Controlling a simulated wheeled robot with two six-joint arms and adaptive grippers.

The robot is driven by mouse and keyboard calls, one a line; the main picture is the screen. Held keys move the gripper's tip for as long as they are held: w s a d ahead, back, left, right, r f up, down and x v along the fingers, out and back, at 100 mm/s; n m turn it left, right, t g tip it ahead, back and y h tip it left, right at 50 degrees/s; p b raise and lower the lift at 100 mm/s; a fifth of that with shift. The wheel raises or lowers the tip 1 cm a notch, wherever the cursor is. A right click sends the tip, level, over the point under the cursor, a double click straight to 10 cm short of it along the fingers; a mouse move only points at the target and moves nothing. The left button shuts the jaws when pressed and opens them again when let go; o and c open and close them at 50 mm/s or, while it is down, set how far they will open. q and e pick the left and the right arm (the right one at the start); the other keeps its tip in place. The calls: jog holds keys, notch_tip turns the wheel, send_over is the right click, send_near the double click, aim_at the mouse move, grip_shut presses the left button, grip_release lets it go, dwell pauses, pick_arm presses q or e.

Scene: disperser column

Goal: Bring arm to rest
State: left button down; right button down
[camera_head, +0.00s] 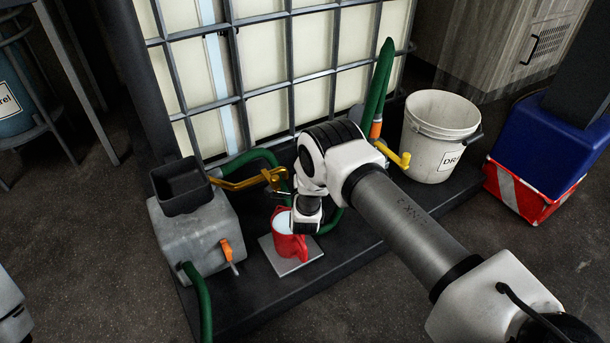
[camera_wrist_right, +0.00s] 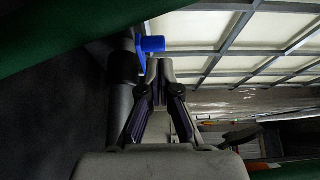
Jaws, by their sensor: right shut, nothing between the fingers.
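My right arm (camera_head: 405,215) comes in from the lower right in the head view and reaches over the black platform. Its wrist (camera_head: 328,158) is bent in front of the caged tank, above and beside a red jug (camera_head: 290,246). In the right wrist view my right gripper (camera_wrist_right: 165,68) is shut and empty. A blue valve handle (camera_wrist_right: 151,44) and a dark pipe show just beyond and left of its fingertips; I cannot tell whether they touch. My left gripper is not in view.
The jug stands on a pale plate (camera_head: 286,265). Left are a grey box (camera_head: 195,240) with a brass-coloured tap pipe (camera_head: 245,183). Green hoses (camera_head: 378,82) rise near the wrist. A white bucket (camera_head: 436,140) and red-and-blue crates (camera_head: 545,160) stand right. The front floor is open.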

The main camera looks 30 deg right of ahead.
jog(key=s+r+n+g+y+p, duration=0.1)
jog(key=s+r+p, duration=0.15)
jog(key=s, duration=0.25)
jog(key=s+r+g+p, duration=0.1)
jog(key=s+r+p, duration=0.1)
jog(key=s+p, duration=0.25)
jog(key=s+a+f+n+g+y+p, duration=0.1)
jog(key=s+a+f+n+g+y, duration=0.15)
jog(key=s+n+g, duration=0.7)
jog(key=s+a+f+n+y+p, duration=0.15)
jog(key=s+a+n, duration=0.3)
jog(key=s, duration=1.15)
jog(key=s+a+f+n+g+y, duration=0.25)
jog(key=s+n+g, duration=0.35)
jog(key=s, duration=0.6)
notch_tip(320, 180, up, 38)
jog(key=n+t+p, duration=0.1)
jog(key=p, duration=3.7)
jog(key=shift+d, duration=0.3)
jog(key=shift+w+r, duration=0.1)
jog(key=shift+r, duration=0.05)
